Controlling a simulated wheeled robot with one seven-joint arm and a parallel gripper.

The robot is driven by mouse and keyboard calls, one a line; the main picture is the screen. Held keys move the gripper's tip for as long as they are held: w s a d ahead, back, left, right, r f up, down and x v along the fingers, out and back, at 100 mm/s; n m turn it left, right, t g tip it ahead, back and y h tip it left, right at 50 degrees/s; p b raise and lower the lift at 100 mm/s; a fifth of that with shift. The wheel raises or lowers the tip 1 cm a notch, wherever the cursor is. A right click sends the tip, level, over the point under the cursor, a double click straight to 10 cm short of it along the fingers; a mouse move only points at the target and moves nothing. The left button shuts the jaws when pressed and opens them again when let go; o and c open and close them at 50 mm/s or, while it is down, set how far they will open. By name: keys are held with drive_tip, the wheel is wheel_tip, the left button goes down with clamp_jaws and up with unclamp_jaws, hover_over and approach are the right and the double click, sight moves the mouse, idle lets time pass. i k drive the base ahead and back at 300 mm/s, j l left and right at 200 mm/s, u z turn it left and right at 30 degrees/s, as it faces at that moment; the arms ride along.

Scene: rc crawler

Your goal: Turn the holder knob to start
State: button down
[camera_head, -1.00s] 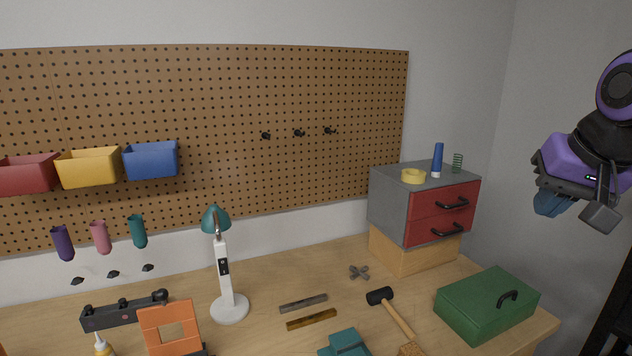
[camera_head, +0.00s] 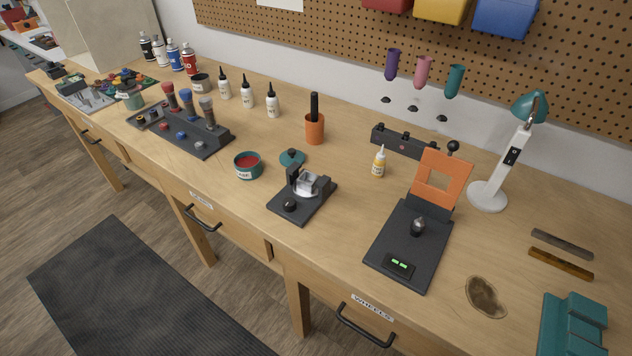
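A small black holder (camera_head: 316,207) stands on the workbench near its front edge, in the middle of the head view. It has a dark round knob (camera_head: 290,204) at its front left corner. A clear or silvery block (camera_head: 306,183) sits on a pale round disc on it, beside a black upright. I cannot tell the knob's setting. My gripper is not in view, so nothing shows touching the knob.
A black device with an orange frame (camera_head: 440,177) stands right. Drawer handles (camera_head: 365,325) jut from the bench front.

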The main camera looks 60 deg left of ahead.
sight(290, 203)
drive_tip(key=u, duration=2)
